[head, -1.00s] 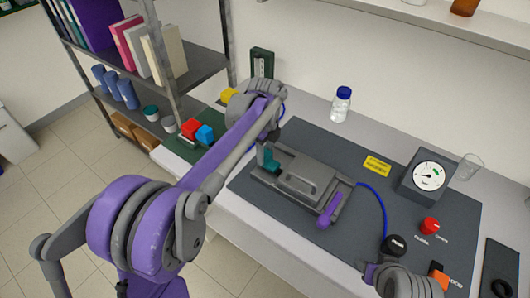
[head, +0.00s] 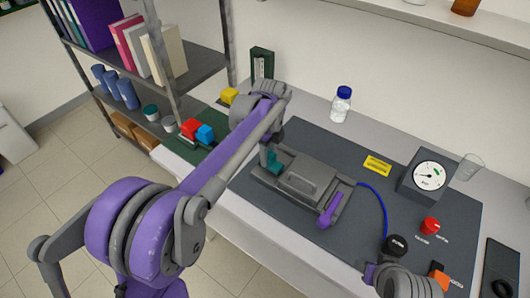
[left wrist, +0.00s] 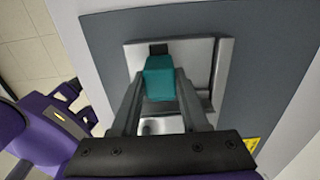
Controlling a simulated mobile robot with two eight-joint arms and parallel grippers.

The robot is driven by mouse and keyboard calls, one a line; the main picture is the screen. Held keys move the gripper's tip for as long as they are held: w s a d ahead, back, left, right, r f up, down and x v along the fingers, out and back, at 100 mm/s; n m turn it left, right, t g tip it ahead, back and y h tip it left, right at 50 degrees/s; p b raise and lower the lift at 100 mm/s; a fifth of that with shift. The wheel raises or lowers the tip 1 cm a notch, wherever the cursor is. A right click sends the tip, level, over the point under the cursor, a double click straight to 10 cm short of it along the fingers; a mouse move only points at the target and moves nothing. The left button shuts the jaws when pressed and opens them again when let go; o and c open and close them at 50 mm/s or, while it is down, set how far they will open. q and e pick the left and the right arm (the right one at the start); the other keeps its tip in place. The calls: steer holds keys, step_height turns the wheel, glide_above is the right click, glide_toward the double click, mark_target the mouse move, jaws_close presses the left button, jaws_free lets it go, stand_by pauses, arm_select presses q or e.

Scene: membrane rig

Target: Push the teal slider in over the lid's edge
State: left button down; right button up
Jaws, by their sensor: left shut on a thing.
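The teal slider (head: 274,163) stands at the left end of the grey rig (head: 320,218), beside the grey lid (head: 298,180). My left gripper (head: 268,152) comes down on it from above. In the left wrist view the slider (left wrist: 160,82) sits between the two grey fingers, which are shut on it. The lid shows partly between the fingers below it. Whether the slider overlaps the lid's edge is hidden. A purple latch (head: 330,210) lies at the lid's right end. My right gripper (head: 372,272) is low at the right, its fingers not clearly visible.
A blue tube runs from the rig to a black knob (head: 395,245). A gauge box (head: 426,175), a red knob (head: 430,225) and a yellow label (head: 377,165) are to the right. A blue-capped bottle (head: 341,104) stands behind. The dark mat in front of the rig is clear.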

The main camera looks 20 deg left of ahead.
mark_target(273, 157)
arm_select(q)
steer(key=shift+s+d, duration=0.3)
steer(key=shift+d, duration=0.5)
steer(key=shift+c, duration=2)
jaws_free()
steer(key=shift+d, duration=0.1)
steer(key=shift+r, duration=0.1)
step_height(273, 157, up, 11)
steer(key=shift+f, duration=0.2)
